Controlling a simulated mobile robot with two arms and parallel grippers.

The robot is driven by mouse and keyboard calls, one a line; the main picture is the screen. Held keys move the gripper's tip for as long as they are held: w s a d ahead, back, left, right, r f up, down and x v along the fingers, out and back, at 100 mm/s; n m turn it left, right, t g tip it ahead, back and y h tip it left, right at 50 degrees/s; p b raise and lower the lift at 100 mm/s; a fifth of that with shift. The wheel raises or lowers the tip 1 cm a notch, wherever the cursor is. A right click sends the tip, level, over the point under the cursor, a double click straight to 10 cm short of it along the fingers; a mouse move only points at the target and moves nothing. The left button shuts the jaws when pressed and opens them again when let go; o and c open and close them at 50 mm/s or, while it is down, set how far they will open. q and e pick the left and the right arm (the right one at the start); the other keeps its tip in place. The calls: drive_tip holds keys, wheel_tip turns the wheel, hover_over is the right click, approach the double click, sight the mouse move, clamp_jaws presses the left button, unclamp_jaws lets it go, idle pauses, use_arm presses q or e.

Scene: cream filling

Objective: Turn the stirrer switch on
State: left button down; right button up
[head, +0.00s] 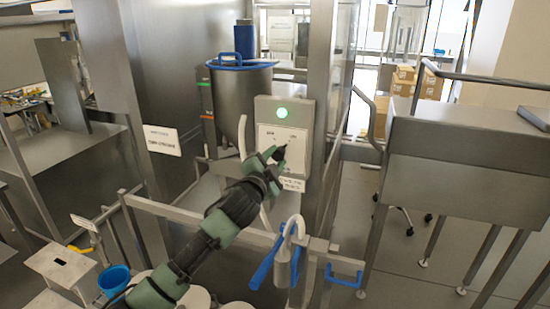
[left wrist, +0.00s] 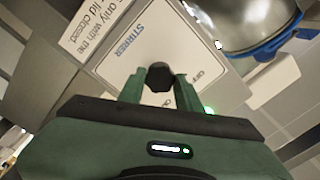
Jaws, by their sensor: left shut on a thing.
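A grey control box (head: 262,104) with a white panel stands in front of the steel tank. A lit green lamp (head: 282,113) is on its upper part. In the left wrist view the panel (left wrist: 150,40) reads "STIRRER", with "OFF" on the right and another word partly hidden. The black switch knob (left wrist: 158,74) sits between the green fingers of my left gripper (left wrist: 160,84), which is shut on it. In the head view my left gripper (head: 277,157) is at the panel's lower middle and mostly covers the knob. My right gripper is not in view.
A steel tank (head: 240,95) with a blue-rimmed lid (head: 238,63) stands behind the box. Metal railings (head: 190,215) cross in front of it. A hanging nozzle with blue handles (head: 283,262) is at the lower middle. A blue bucket (head: 114,279) is at the lower left.

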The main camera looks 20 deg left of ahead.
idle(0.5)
use_arm(q)
drive_tip(key=c, duration=1)
unclamp_jaws()
drive_tip(key=shift+o, duration=0.2)
drive_tip(key=s+b, duration=0.3)
drive_tip(key=s, duration=0.4)
drive_tip(key=shift+s, duration=0.35)
drive_tip(key=shift+a+f, duration=0.1)
drive_tip(key=shift+a, duration=0.05)
